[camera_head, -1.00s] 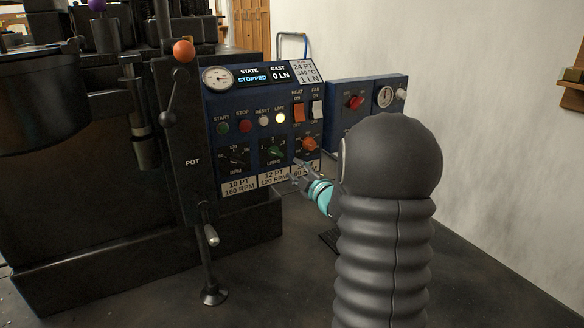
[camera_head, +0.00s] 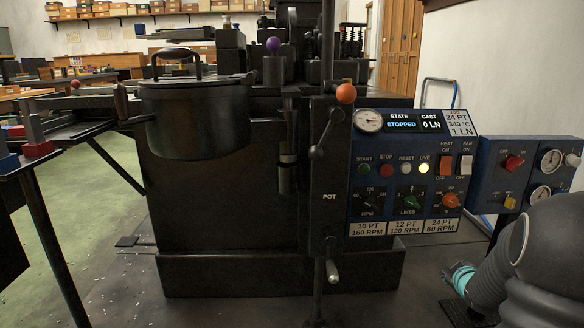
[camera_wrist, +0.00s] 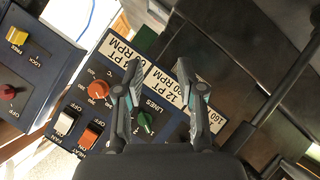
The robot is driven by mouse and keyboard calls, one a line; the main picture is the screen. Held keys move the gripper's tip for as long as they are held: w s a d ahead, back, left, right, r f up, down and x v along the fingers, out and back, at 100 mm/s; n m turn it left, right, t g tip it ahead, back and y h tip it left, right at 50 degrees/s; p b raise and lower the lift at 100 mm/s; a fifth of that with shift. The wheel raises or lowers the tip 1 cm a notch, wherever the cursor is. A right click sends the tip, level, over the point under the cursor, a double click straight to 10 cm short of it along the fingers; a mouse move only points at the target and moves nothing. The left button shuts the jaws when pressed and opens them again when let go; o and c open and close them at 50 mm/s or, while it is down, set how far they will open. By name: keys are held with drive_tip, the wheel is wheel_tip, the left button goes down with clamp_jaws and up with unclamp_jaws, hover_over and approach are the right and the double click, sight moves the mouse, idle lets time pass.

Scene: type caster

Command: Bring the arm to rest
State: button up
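My gripper shows in the wrist view (camera_wrist: 168,78) with its two fingers spread apart and nothing between them. It points toward the control panel (camera_wrist: 116,70), which lies tilted behind the fingers. An orange knob (camera_wrist: 98,90) is left of the fingers, and a green knob (camera_wrist: 145,122) shows between them. In the head view, my arm is at the lower right, right of and below the blue panel (camera_head: 385,172). Only a teal part near the gripper shows there; the fingertips cannot be made out. The display reads STOPPED, 0 LN.
A dark casting machine with a round pot (camera_head: 195,120) fills the middle. A lever with an orange ball (camera_head: 346,94) stands left of the panel. A smaller blue box (camera_head: 508,170) with gauges is on the right. Green floor (camera_head: 85,215) is open at left.

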drive_tip(key=s+a+r+m+g+p, duration=0.2)
drive_tip(key=s+a+r+m+g, duration=0.15)
drive_tip(key=s+a, duration=0.5)
drive_tip(key=s+a+r+m+g+p, duration=0.25)
drive_tip(key=s+a+m+g, duration=0.2)
drive_tip(key=s, duration=0.75)
drive_tip(key=s+a+r+n+t+y+p, duration=0.1)
drive_tip(key=s+a+r+n+y+p, duration=0.1)
drive_tip(key=s+a+r+p, duration=0.4)
drive_tip(key=s+a+r+y, duration=0.1)
drive_tip(key=s+a+r, duration=0.4)
drive_tip(key=a+r, duration=0.4)
drive_tip(key=shift+s+a+r+t, duration=0.2)
drive_tip(key=shift+s+a+t, duration=0.1)
drive_tip(key=shift+s+a, duration=0.1)
